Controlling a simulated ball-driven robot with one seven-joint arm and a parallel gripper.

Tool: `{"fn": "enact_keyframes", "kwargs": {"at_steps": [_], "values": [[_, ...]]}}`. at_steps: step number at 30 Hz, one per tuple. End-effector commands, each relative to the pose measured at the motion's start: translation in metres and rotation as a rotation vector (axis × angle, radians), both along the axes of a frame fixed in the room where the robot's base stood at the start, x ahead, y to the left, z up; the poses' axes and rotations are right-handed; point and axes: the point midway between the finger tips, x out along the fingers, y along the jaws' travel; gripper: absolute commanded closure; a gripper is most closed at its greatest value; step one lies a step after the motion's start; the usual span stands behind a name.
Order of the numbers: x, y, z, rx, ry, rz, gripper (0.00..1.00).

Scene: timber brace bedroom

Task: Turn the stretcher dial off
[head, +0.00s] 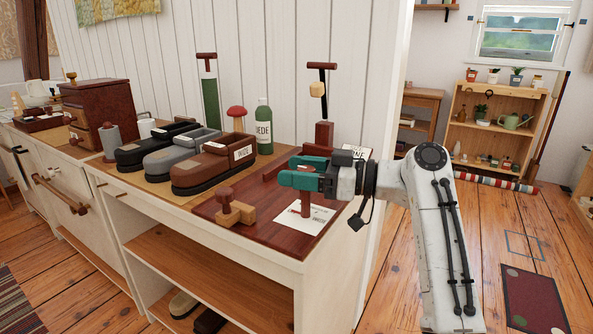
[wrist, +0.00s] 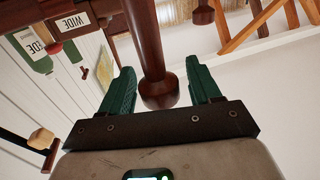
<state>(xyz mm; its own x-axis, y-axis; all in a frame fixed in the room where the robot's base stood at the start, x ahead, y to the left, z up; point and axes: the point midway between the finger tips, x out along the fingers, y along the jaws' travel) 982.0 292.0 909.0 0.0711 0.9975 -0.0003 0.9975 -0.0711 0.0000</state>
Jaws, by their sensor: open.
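My gripper (head: 283,172) has two teal fingers pointing left over the right end of the counter. In the wrist view my gripper (wrist: 163,72) is open, with a dark wooden rod (wrist: 148,35) with a round knobbed end between its fingers. The rod spans the gap but the fingers stand apart from it. A brown shoe (head: 213,165) with a WIDE tag stands to the left.
A light wooden block with a dark red knob (head: 232,207) sits on the dark board. A green bottle (head: 264,126), a red-topped object (head: 236,116) and a tall T-handled stand (head: 323,130) are behind. Grey (head: 179,157) and black shoes (head: 150,148) stand farther left.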

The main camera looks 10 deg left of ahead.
Motion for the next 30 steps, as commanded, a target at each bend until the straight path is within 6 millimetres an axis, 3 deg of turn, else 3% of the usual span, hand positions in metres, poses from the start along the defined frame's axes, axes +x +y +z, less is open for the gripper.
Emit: {"fn": "enact_keyframes", "kwargs": {"at_steps": [15,21,30], "values": [[-0.006,-0.088,0.000,0.000,0.001,-0.002,0.37],[-0.007,-0.102,0.000,0.000,0.001,-0.001,0.37],[-0.007,-0.103,-0.001,-0.001,0.001,-0.001,0.37]]}}
